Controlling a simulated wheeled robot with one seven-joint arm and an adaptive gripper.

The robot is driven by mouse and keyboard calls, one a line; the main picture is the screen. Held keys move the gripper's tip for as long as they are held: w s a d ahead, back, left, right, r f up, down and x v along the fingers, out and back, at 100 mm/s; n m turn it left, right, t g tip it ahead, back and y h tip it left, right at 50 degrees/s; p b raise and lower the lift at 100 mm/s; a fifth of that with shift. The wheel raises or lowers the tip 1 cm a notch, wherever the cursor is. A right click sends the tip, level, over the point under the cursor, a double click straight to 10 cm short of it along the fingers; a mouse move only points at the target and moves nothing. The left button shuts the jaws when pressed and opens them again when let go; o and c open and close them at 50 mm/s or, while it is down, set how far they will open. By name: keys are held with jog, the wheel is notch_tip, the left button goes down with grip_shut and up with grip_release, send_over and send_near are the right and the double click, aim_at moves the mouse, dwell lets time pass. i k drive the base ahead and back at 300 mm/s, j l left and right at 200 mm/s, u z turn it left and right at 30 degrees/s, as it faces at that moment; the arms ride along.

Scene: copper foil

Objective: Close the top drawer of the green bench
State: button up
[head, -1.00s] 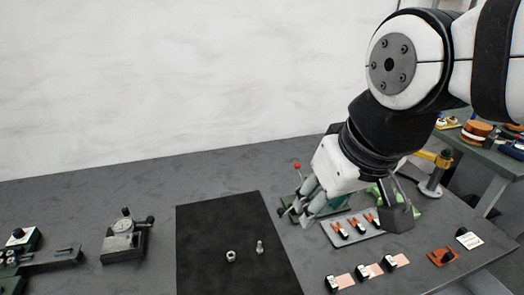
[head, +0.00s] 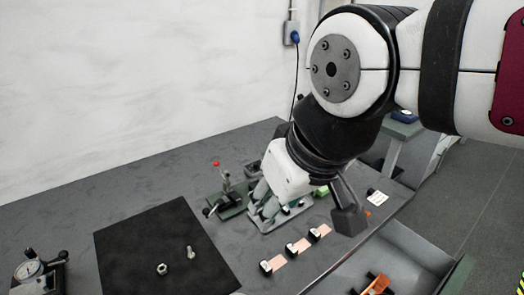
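The open top drawer (head: 408,246) shows at the lower right of the head view, pulled out from the bench (head: 130,160). Its inside is grey and its outer end has a green edge (head: 455,276). An orange and dark object (head: 377,284) lies in it, cut off by the frame's bottom. My gripper (head: 262,207) points down over the bench top, left of the drawer and apart from it.
A red-knobbed clamp (head: 228,195) stands beside my gripper. Several small dark clips with copper strips (head: 299,246) lie near the front edge. A black mat (head: 150,235) holds a nut (head: 162,269) and a bolt (head: 190,252). Open floor (head: 485,205) lies at right.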

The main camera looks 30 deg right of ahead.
aim_at(414, 265)
jog(key=k+z, duration=0.3)
jog(key=z, duration=0.15)
jog(key=k+l+z, duration=0.1)
jog(key=k+z, duration=0.15)
jog(key=z, duration=0.15)
jog(key=k+l+z, duration=0.2)
jog(key=z, duration=0.25)
